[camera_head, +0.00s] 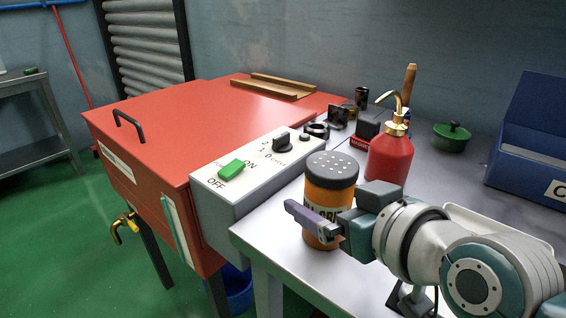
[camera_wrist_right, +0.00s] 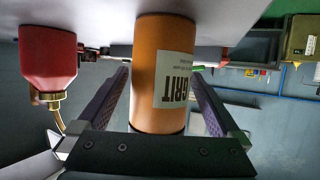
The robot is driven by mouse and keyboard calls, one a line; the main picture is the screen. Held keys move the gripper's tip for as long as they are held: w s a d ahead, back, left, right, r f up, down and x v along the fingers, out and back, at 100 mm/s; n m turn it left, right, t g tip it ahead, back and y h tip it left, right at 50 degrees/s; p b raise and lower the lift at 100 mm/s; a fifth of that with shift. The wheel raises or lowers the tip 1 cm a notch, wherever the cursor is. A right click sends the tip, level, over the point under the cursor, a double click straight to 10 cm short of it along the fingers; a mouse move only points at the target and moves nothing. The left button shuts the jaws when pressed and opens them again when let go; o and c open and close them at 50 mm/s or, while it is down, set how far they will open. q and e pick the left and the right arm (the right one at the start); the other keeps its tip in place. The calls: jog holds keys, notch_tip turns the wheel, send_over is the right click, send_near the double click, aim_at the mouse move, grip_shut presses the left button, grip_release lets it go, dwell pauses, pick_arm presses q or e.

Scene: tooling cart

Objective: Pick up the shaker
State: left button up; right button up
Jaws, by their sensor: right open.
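The shaker (camera_head: 328,195) is an orange cylinder with a dark, perforated lid and a pale label. It stands upright near the cart's front left corner. My right gripper (camera_head: 313,221) reaches in from the right at the shaker's mid-height, and one purple finger crosses its front. In the right wrist view the shaker (camera_wrist_right: 160,50) appears upside down between the two open fingers (camera_wrist_right: 161,76), with a visible gap on each side. The label reads "GRIT". The far finger is hidden in the head view. My left gripper is not in view.
A red oil can (camera_head: 389,160) with a brass spout stands close behind the shaker. A red cabinet (camera_head: 200,125) with a switch panel (camera_head: 230,190) adjoins the left. A green pot (camera_head: 452,138) and a blue bin (camera_head: 530,170) sit at the back right. Small dark items lie behind.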

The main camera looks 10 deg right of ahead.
jog(key=c, duration=1.5)
jog(key=shift+c, duration=0.4)
jog(key=shift+r, duration=0.15)
